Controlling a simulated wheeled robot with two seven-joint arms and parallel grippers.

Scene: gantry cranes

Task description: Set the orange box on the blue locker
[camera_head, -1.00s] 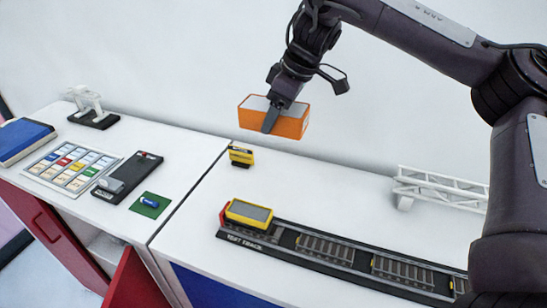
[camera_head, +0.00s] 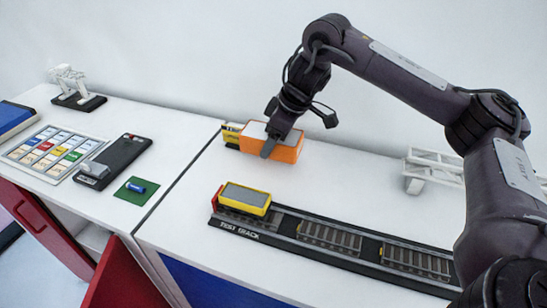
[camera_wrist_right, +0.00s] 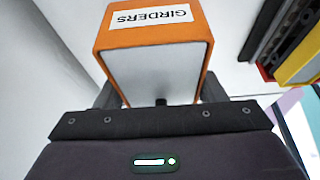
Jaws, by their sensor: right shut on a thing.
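The orange box (camera_head: 287,152) has a pale top and is at the back left of the white top of the blue locker (camera_head: 205,284). My right gripper (camera_head: 268,146) is shut on the box from above. In the right wrist view the orange box (camera_wrist_right: 155,30) carries a label reading GIRDERS and sits between the fingers. The box looks low, at or just above the surface; I cannot tell whether it touches. My left gripper is not in view.
A small yellow item (camera_head: 231,133) is close beside the box's left. A test track (camera_head: 330,240) with a yellow wagon (camera_head: 245,198) lies in front. A white truss (camera_head: 435,168) stands to the right. The left cabinet holds a tile tray (camera_head: 50,152), a dark device (camera_head: 115,160) and a green pad (camera_head: 136,191).

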